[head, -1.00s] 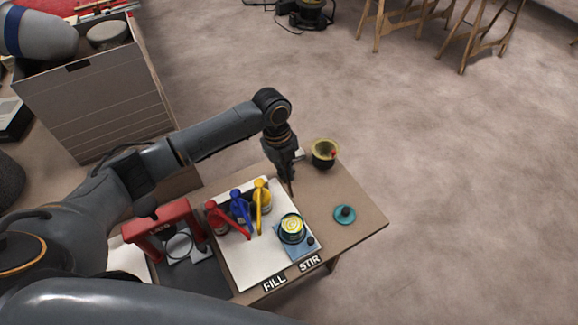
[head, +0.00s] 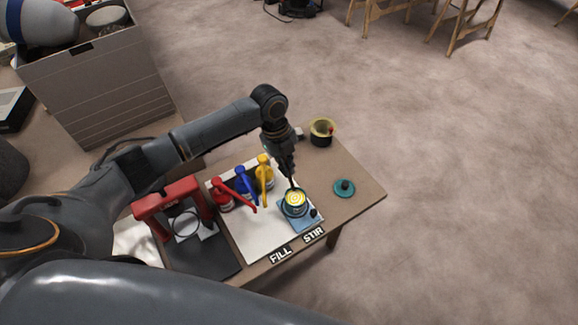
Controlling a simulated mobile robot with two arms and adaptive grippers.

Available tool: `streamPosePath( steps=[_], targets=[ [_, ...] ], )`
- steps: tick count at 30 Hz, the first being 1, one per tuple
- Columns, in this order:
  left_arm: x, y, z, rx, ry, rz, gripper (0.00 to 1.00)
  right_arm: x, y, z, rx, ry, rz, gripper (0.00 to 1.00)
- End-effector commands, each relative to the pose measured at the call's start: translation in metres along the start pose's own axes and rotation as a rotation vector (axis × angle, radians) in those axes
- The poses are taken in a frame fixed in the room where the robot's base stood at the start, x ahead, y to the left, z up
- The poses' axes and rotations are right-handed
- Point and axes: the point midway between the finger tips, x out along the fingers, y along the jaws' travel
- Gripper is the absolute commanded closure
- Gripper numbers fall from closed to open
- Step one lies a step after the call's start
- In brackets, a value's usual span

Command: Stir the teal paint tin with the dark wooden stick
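The teal paint tin (head: 296,208) stands open on a blue stir plate beside the STIR label. Its paint surface shows a yellow and pale swirl. My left gripper (head: 287,169) is just behind and above the tin, pointing down. It appears shut on a thin dark stick (head: 292,183), which hangs down to the tin's far rim. I cannot tell whether the stick's tip is inside the tin or just behind it. My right gripper is not in view.
Red (head: 222,196), blue (head: 243,182) and yellow (head: 265,173) pump bottles stand close left of the tin. A teal lid (head: 344,187) lies to the right. A yellow-rimmed dark pot (head: 321,131) stands at the back. A red-framed device (head: 170,208) is at left.

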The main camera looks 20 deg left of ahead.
Motion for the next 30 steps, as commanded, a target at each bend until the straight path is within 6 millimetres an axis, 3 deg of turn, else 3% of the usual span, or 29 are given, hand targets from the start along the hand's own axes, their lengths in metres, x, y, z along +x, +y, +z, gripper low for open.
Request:
streamPosePath(
  steps=[7,30],
  targets=[
    [0.022,0.005,0.009,-0.001,0.000,0.000,1.00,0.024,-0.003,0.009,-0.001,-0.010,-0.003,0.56],
    [0.081,0.004,0.007,0.001,0.001,-0.001,1.00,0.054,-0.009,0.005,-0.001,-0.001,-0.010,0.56]
  ],
)
